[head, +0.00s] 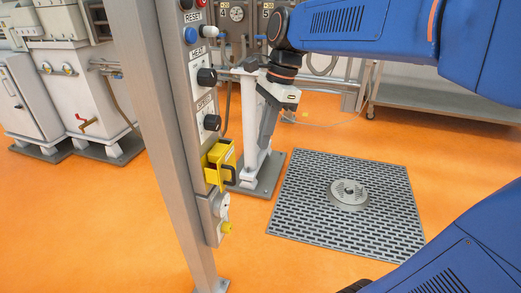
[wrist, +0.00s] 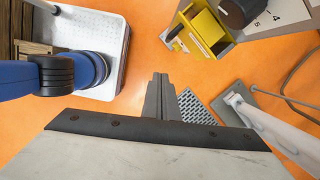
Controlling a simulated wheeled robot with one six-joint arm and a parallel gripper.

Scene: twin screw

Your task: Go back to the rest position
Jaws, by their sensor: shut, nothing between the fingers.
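My gripper (head: 267,128) hangs from my blue arm in the middle of the head view, to the right of the control post (head: 160,110). Its fingers point down and are shut with nothing between them. In the wrist view the closed fingers (wrist: 161,95) show in the centre above the orange floor. The yellow box (head: 220,163) on the post is close to the left of the gripper, with a visible gap. The yellow box also shows at the top of the wrist view (wrist: 205,32).
The post carries black knobs (head: 207,76) and a blue button (head: 190,35). A white pillar (head: 250,130) stands behind my gripper. A floor grate (head: 310,205) with a round drain lies at right. White machines (head: 75,90) stand at left and a metal table (head: 440,98) at the back right. Orange floor lies open between.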

